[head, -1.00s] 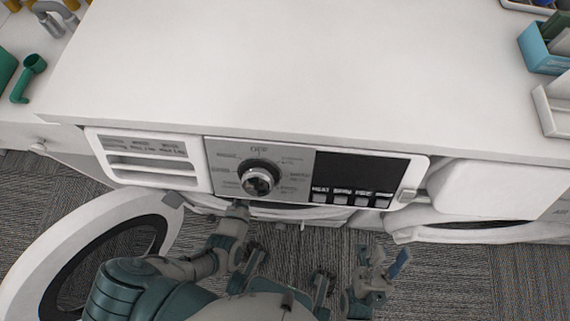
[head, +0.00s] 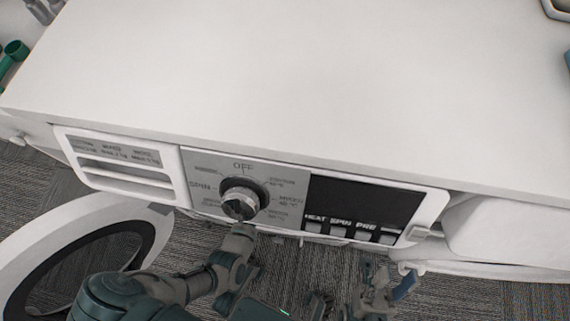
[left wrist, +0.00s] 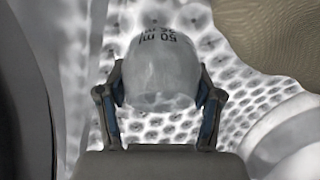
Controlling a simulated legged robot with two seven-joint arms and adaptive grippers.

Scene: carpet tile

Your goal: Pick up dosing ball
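The dosing ball (left wrist: 162,72) is a translucent whitish cup with dark "50 ml" lettering. It lies inside the perforated metal drum (left wrist: 165,125) in the left wrist view. My left gripper (left wrist: 161,92) has its two fingers spread on either side of the ball, very near its sides; firm contact is not clear. In the head view my left arm reaches under the front panel of the washing machine (head: 250,205), and its gripper is hidden there. My right gripper (head: 385,284) is low in the head view, with its fingers apart and nothing between them.
The white countertop (head: 300,75) lies above the machine's panel. The round door (head: 150,225) stands open at the left. A tan cloth-like thing (left wrist: 280,35) is at the upper right of the drum. A green object (head: 14,52) is at the far left.

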